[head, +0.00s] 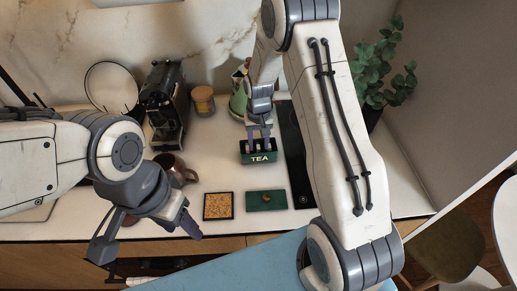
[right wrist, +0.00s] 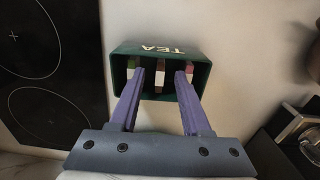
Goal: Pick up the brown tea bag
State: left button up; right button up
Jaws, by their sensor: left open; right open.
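The dark green tea box (head: 258,158), marked TEA, stands open on the counter. In the right wrist view the box (right wrist: 190,54) holds a few tea bags in a row. The brown tea bag (right wrist: 160,76) is the middle one, with a white lower part. A bag with a pink top (right wrist: 188,68) and one with a green top (right wrist: 131,64) sit on either side. My right gripper (right wrist: 161,72) is open, its fingertips at the box opening on either side of the brown bag; it also shows in the head view (head: 259,146). My left gripper (head: 147,238) is open and empty near the counter's front edge.
A green lid (head: 280,201) and a cork coaster (head: 218,206) lie in front of the box. A brown mug (head: 172,165) stands near my left arm. A coffee machine (head: 163,100), a jar (head: 203,100) and a green kettle (head: 238,100) stand behind. A black hob (head: 297,165) is right of the box.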

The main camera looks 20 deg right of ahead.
aim_at(259, 148)
notch_tip(259, 148, down, 2)
jog(key=shift+f+p, duration=0.1)
jog(key=shift+p, duration=0.3)
jog(key=shift+w+f, duration=0.1)
jog(key=shift+f, duration=0.4)
grip_shut()
